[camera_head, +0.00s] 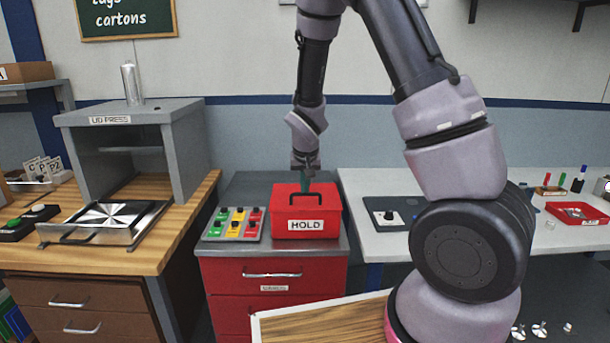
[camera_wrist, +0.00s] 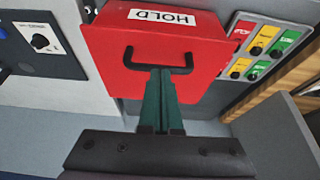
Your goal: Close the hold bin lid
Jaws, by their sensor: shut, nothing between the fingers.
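The red hold bin (camera_head: 283,222) stands on the grey top of a red drawer cabinet, with its white HOLD label facing front. Its red lid (camera_wrist: 105,40) lies flat over the box and looks shut, with no gap that I can see. A black handle (camera_head: 318,198) stands on the lid. My gripper (camera_head: 305,186) is above the lid, pointing down, at the rear side of the handle. In the wrist view its green fingers (camera_wrist: 161,74) are together and empty, with their tips at the handle bar (camera_wrist: 180,70). I cannot tell whether they touch the lid.
A panel of coloured switches (camera_head: 233,224) sits left of the bin. A wooden bench with a grey press (camera_head: 185,150) and a metal tray (camera_head: 105,220) is further left. A white table (camera_head: 375,185) with a knob box (camera_head: 390,214) and a red tray (camera_head: 580,213) is at right.

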